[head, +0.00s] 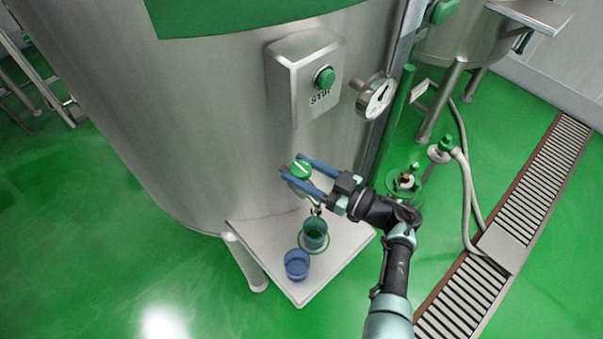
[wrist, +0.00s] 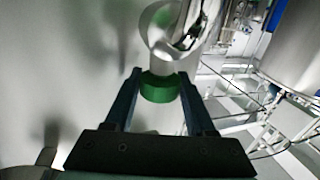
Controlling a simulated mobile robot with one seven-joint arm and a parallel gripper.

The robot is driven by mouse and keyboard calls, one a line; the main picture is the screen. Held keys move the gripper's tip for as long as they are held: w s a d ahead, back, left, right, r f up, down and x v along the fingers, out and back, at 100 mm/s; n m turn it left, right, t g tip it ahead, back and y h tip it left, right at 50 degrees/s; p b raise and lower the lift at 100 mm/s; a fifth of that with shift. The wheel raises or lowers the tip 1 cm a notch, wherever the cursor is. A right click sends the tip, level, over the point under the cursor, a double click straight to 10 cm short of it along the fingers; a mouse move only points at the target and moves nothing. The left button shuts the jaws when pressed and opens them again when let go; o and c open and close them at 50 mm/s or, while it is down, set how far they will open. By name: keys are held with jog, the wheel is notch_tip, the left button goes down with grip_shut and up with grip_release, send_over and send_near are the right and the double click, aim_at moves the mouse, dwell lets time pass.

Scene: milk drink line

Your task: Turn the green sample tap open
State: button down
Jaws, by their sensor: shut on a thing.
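The green sample tap (head: 302,169) sticks out low on the front of the steel tank. Its green knob has a white mark on top. My gripper (head: 291,167) is shut on it, with one blue finger on each side. In the wrist view the green knob (wrist: 159,88) sits between the two fingertips, with a pale round metal body beyond it. A teal cup (head: 314,238) stands below the tap inside a green ring on the pale shelf (head: 345,262). Whether anything flows from the spout I cannot tell.
A blue cup (head: 297,266) stands on the shelf in front of the teal one. Above the tap are the STIR box (head: 297,85) with a green button and a round gauge (head: 376,98). A hose (head: 466,190) and floor drain (head: 460,312) lie right.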

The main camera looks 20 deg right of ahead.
jog(key=shift+r, duration=0.1)
dwell(0.3)
jog(key=shift+c, duration=1.2)
grip_release()
jog(key=b+v, duration=0.2)
jog(key=v, duration=1.1)
